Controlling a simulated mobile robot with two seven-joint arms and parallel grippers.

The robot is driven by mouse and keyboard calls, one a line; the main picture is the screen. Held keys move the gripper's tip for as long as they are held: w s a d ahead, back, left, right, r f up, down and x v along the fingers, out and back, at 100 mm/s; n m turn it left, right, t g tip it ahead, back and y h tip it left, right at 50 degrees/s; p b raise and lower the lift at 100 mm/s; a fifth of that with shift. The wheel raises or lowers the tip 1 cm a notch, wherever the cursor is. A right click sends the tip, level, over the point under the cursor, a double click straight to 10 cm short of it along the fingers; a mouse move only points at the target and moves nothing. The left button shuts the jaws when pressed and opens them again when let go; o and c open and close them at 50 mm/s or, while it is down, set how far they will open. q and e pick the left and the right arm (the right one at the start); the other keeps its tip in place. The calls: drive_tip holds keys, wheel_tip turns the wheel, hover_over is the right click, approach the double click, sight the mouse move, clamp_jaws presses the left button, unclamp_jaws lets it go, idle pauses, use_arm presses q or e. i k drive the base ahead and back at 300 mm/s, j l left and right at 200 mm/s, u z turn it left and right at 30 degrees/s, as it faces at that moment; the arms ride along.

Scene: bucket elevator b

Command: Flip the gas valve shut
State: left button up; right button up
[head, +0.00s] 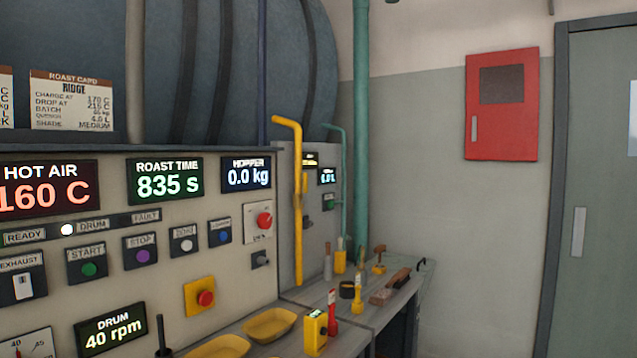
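A yellow pipe (298,230) bends over at its top and runs down past the right end of the control panel. A small yellow piece (305,183) sits against the pipe's upper right side. It may be the gas valve's handle, but it is too small to tell its position. No part in view is clearly labelled as a gas valve. Neither of my grippers shows in the head view.
The control panel (125,235) with displays, buttons and a red emergency button (205,298) fills the left. A bench (340,300) below holds yellow trays (268,325) and several hand tools. A red wall cabinet (502,105) and grey door (595,190) stand right.

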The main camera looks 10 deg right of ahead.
sight(305, 183)
drive_tip(key=i+l, duration=0.45)
drive_tip(key=i, duration=0.15)
drive_tip(key=i+l, duration=0.45)
drive_tip(key=i, duration=0.1)
